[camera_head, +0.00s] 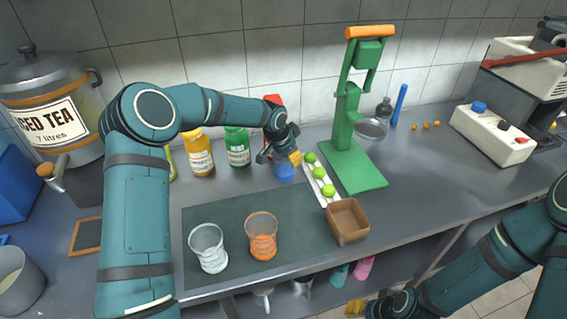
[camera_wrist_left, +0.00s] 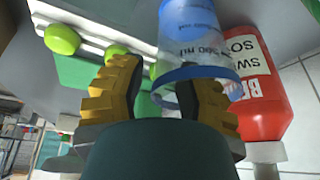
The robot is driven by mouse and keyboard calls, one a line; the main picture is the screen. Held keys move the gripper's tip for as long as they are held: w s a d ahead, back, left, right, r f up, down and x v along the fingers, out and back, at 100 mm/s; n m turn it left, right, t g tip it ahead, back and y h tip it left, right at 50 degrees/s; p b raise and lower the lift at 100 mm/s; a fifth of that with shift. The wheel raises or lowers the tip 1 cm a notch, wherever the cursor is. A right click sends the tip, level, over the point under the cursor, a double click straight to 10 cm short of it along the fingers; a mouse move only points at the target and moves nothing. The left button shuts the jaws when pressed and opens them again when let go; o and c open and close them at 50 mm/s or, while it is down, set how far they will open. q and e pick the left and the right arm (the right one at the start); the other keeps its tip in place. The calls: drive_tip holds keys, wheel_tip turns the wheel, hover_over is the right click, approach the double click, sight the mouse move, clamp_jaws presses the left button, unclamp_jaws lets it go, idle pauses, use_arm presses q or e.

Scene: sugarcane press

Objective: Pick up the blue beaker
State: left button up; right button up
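The blue beaker (camera_head: 284,173) stands at the back of the counter, below my left gripper (camera_head: 290,158). In the left wrist view the beaker (camera_wrist_left: 190,35) is clear, with a blue rim and printed marks. My left gripper (camera_wrist_left: 165,90) has its yellow fingers spread apart. One finger shows through or inside the beaker's rim; I cannot tell which. The other finger is apart from the beaker. My right gripper (camera_head: 357,307) is at the bottom edge of the head view, partly hidden, its opening unclear.
A red bottle (camera_wrist_left: 262,85) stands close beside the beaker. A white tray of green limes (camera_head: 319,174) lies right of it, before the green press (camera_head: 350,150). A clear glass (camera_head: 208,248), an orange glass (camera_head: 262,237) and a brown bowl (camera_head: 347,222) stand in front.

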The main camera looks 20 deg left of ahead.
use_arm(q)
clamp_jaws()
